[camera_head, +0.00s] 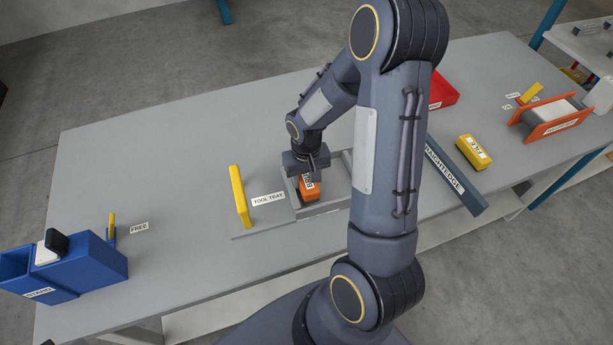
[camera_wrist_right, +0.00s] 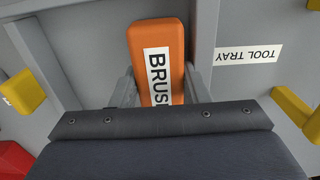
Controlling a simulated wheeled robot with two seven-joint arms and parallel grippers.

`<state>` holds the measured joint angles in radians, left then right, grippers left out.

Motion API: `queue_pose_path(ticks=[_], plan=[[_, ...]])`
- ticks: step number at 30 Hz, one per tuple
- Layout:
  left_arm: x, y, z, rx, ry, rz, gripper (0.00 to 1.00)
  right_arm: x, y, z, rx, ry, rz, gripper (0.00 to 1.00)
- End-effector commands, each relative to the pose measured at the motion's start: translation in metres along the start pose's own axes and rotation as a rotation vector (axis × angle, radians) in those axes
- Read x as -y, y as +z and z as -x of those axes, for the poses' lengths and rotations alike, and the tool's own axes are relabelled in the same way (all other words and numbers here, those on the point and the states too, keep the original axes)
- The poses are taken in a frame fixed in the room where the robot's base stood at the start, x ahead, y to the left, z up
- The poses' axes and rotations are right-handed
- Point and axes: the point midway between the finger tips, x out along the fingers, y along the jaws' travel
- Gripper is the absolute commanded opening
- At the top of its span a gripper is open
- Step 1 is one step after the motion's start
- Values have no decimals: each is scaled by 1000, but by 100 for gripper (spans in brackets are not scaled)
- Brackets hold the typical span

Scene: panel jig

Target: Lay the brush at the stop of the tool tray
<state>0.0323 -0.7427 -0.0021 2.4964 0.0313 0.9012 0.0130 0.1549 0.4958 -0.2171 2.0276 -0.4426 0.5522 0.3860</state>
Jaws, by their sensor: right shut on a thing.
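The orange brush (camera_head: 307,190), with a white label, is inside the low grey walls of the tool tray (camera_head: 312,212), near its left wall. My right gripper (camera_head: 307,172) is above it and shut on it. In the right wrist view the brush (camera_wrist_right: 158,42) lies between the two fingers of the gripper (camera_wrist_right: 160,88), beside a tray wall (camera_wrist_right: 204,40). Whether the brush touches the tray floor I cannot tell. The TOOL TRAY label (camera_head: 268,199) lies left of the brush. My left gripper is not in view.
A yellow upright piece (camera_head: 240,197) stands left of the tray. A blue bin (camera_head: 85,268) is at the far left. Right of my arm are a blue-grey straightedge (camera_head: 455,177), a yellow block (camera_head: 473,151), a red tray (camera_head: 444,91) and an orange-ended holder (camera_head: 540,127). The table's back left is clear.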

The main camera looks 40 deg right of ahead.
Motion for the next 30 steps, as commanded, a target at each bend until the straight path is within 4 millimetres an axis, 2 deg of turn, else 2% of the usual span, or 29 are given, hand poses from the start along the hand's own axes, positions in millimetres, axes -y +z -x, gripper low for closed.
queue_pose_path(ticks=[10,11,12,20,24,26,30], plan=[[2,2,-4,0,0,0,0,0,0,-5,-1,0,0,17],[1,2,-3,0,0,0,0,0,0,-3,-1,0,0,45],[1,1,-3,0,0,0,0,0,0,-2,-1,0,0,51],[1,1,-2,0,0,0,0,0,0,-2,-1,-1,0,51],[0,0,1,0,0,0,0,0,-1,5,-4,-1,0,51],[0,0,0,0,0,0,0,0,-1,13,-5,-1,0,51],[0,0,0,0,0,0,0,0,-2,42,-9,-2,0,51]])
